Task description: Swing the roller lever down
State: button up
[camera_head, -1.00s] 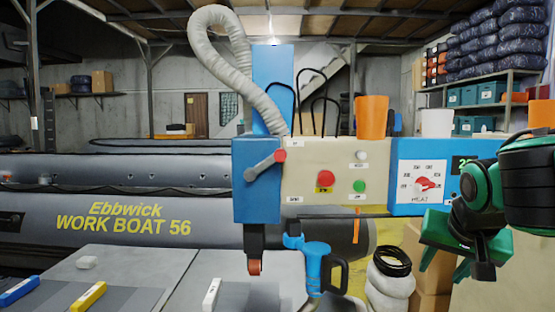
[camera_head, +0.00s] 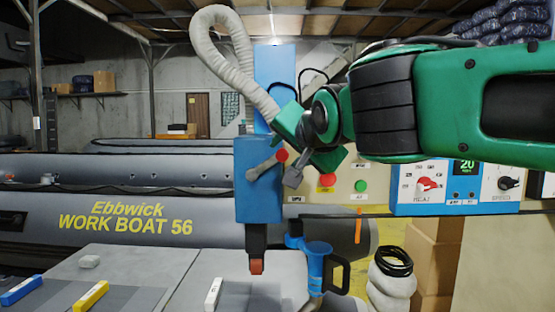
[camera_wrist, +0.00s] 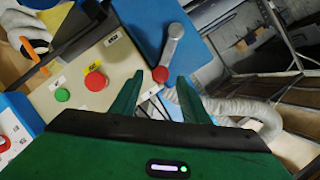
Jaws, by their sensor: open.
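The roller lever (camera_head: 264,167) is a short grey arm with a red ball knob (camera_head: 282,155) at its end, on the front of a blue machine housing (camera_head: 258,205). It slants up to the right in the head view. In the wrist view the lever (camera_wrist: 173,45) shows whole, with its red knob (camera_wrist: 160,74) between the fingertips in the picture. My gripper (camera_wrist: 158,83) is open and empty, its two green fingers pointing towards the knob. In the head view my gripper (camera_head: 305,140) is just right of the knob. I cannot tell whether it touches.
A beige panel beside the lever carries a red button (camera_head: 327,180) and a green button (camera_head: 361,186). A blue control box (camera_head: 400,209) has dials. A ribbed hose (camera_head: 240,60) loops above. A grey boat (camera_head: 60,222) and table (camera_head: 130,262) lie left and below.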

aim_at(284, 154)
jog(key=shift+x, duration=2.45)
jog(key=shift+c, duration=0.4)
